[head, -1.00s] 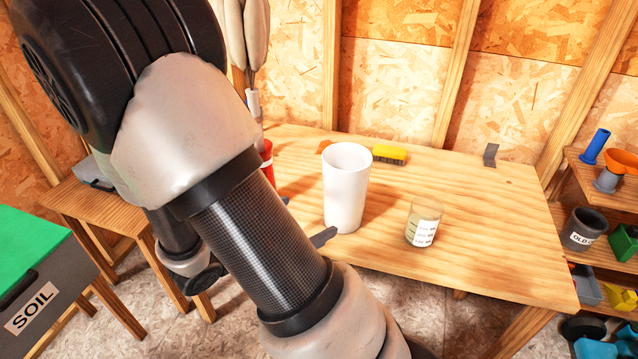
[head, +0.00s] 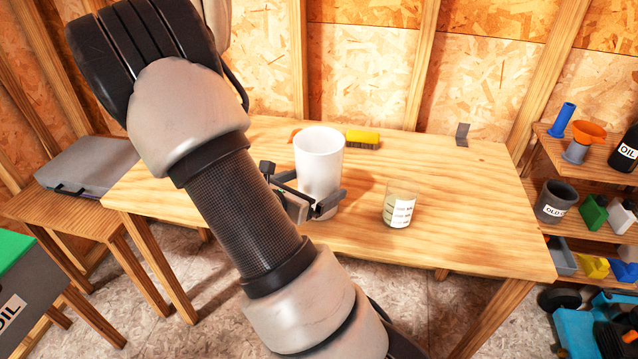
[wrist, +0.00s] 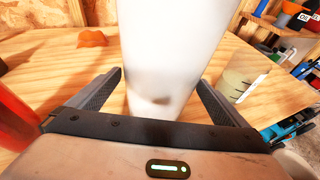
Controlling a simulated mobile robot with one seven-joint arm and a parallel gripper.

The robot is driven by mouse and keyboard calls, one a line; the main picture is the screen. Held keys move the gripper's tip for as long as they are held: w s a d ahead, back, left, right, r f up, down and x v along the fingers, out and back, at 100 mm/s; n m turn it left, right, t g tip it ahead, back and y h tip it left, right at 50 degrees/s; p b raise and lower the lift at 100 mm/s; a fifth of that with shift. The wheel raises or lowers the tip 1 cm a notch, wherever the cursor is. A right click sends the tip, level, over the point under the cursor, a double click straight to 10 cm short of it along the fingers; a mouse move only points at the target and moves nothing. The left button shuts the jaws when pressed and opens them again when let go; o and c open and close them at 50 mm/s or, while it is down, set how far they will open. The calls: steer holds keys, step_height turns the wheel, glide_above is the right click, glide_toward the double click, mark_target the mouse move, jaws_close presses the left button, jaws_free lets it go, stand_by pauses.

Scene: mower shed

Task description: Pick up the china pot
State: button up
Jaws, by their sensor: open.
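The china pot (head: 319,158) is a tall white vessel, wider at the top, standing upright on the wooden table. It fills the middle of the wrist view (wrist: 163,60). My gripper (head: 303,190) is at the pot, low on its side. In the wrist view my gripper (wrist: 160,92) is open, with one finger on each side of the pot. A small gap shows between each finger and the pot's lower wall. My arm hides part of the table to the pot's left.
A clear measuring beaker (head: 400,205) stands close to the pot's right. A yellow brush (head: 362,138) and an orange item (wrist: 92,38) lie behind. A red object (wrist: 15,118) is near my gripper's left side. The table's right side (head: 480,220) is clear.

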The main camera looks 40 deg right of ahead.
steer(key=shift+x, duration=1.2)
steer(key=c, duration=1.4)
steer(key=shift+c, duration=1.1)
steer(key=shift+r, duration=0.15)
